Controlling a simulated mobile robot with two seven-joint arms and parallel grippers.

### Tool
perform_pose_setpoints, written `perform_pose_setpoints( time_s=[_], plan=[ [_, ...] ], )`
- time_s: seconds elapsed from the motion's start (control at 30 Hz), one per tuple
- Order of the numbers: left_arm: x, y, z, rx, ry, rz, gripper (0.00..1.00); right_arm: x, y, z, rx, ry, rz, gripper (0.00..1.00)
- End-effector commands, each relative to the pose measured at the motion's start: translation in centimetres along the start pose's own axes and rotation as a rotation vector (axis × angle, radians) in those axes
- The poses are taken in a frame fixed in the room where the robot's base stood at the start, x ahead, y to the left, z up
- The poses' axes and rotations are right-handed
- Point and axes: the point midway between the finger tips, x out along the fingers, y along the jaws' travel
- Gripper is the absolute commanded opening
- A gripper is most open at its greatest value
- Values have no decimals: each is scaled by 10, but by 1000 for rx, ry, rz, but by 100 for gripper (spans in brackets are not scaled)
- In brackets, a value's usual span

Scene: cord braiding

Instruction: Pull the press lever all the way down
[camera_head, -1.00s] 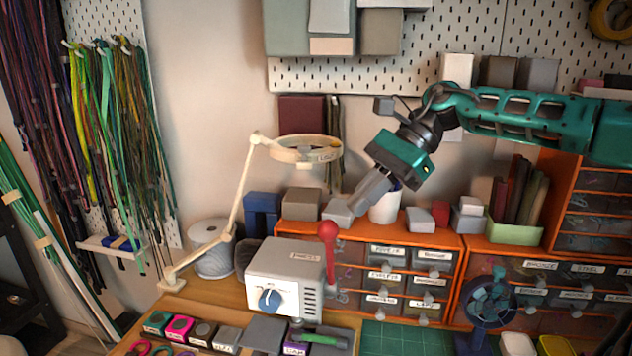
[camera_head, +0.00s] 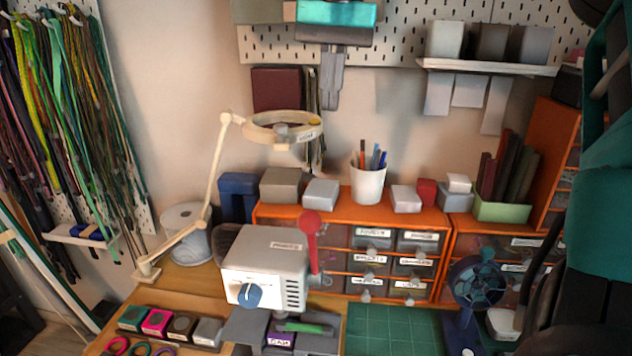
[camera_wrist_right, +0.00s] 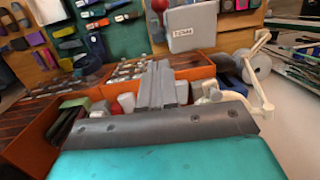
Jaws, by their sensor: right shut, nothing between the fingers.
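The press (camera_head: 265,262) is a white box with a blue dial, standing on the wooden desk. Its red lever (camera_head: 311,225) stands upright at the box's right side, round knob on top. My right gripper (camera_head: 332,105) is teal with grey fingers pointing down, shut and empty. It appears well above the lever knob and apart from it, in front of the wall. In the right wrist view, the shut fingers (camera_wrist_right: 157,65) point toward the press (camera_wrist_right: 190,25), and the red knob (camera_wrist_right: 159,4) shows at the top edge. My left gripper is not in view.
A ring lamp (camera_head: 285,127) on a jointed arm stands left of the gripper. Orange drawers (camera_head: 385,292) and a white pen cup (camera_head: 368,183) are behind the press. A green mat (camera_head: 395,330) is clear at the right. A small fan (camera_head: 475,290) stands beyond it.

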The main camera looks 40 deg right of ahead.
Motion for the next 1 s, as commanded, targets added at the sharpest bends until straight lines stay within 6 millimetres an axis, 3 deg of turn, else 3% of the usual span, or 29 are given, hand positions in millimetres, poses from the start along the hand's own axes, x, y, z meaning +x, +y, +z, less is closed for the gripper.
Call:
perform_pose_setpoints(
  time_s=[0.17,0.57,0.8,1.0],
  plan=[
    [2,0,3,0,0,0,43,18,1,0,0,-3,2,0],
    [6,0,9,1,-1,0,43,102,1,0,1,-5,2,0],
    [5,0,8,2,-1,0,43,120,-4,23,0,-1,0,0],
    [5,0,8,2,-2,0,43,126,-5,29,3,0,-1,0]
  ],
)
